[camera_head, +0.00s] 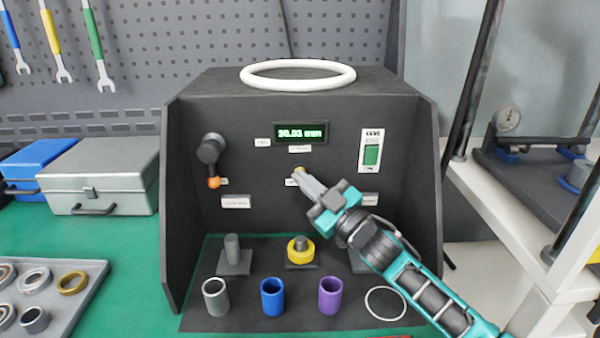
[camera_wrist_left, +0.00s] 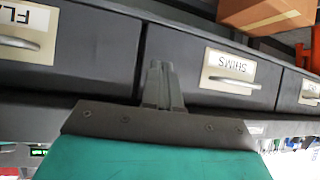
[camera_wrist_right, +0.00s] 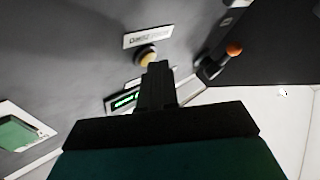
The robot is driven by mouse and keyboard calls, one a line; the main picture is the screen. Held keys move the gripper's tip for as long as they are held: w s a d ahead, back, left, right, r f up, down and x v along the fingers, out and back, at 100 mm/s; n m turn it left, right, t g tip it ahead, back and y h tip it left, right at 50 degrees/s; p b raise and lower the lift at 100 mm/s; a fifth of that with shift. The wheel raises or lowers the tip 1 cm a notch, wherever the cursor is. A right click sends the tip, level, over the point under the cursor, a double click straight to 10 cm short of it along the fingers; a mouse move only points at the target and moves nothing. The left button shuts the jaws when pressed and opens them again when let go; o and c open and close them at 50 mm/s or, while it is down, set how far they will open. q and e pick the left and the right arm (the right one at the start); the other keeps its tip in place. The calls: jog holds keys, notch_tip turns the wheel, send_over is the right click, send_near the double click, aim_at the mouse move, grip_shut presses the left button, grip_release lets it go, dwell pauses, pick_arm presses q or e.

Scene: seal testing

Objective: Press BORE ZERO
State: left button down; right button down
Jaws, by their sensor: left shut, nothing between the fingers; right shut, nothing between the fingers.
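A dark test box (camera_head: 400,110) stands on the green bench, with a green lit display (camera_head: 302,132) on its panel. A small yellowish round button (camera_wrist_right: 147,52) sits on the panel beside a white label (camera_wrist_right: 158,36) too blurred to read surely. My right gripper (camera_head: 299,177) is shut and empty, its tips at the button in the head view and largely covering it. In the right wrist view the fingertips (camera_wrist_right: 159,68) overlap the button's edge; I cannot tell whether they touch. My left gripper (camera_wrist_left: 160,68) is shut and empty, in front of grey drawers.
A lever with an orange knob (camera_head: 214,183) juts out left of the button, and a green rocker switch (camera_head: 371,155) sits to the right. Grey, blue and purple sleeves (camera_head: 330,296) stand at the box's front. A white ring (camera_head: 297,75) lies on top.

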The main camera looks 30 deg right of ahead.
jog(key=shift+w, duration=0.15)
dwell(0.5)
jog(key=shift+s+a+p, duration=0.3)
jog(key=shift+s+p, duration=0.1)
jog(key=shift+s, duration=0.3)
jog(key=s, duration=0.1)
jog(key=s+a+p, duration=0.1)
jog(key=s, duration=0.1)
jog(key=s+a+p, duration=0.1)
jog(key=shift+s, duration=0.3)
dwell(0.7)
